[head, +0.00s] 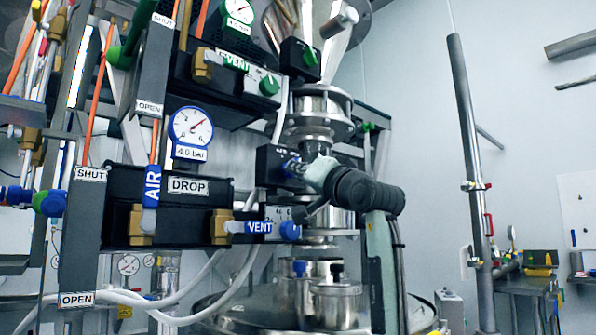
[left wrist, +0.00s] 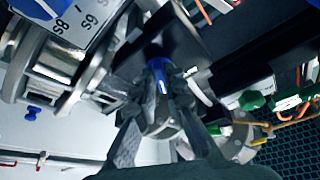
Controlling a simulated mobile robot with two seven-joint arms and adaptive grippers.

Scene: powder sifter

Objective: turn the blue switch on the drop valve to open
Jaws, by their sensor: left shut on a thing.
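The blue switch of the drop valve (head: 292,166) sits on a black valve box (head: 268,162) beside the steel pipe column, and only a small part of it shows in the head view. My left gripper (head: 302,172) reaches the switch from the right, its fingers at the switch. In the left wrist view the blue switch (left wrist: 158,80) lies between the two fingers of my left gripper (left wrist: 160,88), which is shut on it. The fingers hide most of the switch, so I cannot tell its exact turn position. My right gripper is in neither view.
A black DROP panel (head: 187,200) with a gauge (head: 191,127), a blue AIR valve (head: 151,187) and a blue VENT valve (head: 262,227) stands to the left. A green switch (head: 309,57) is above. Steel pipework (head: 323,105) stands close behind my gripper. The right side is more open.

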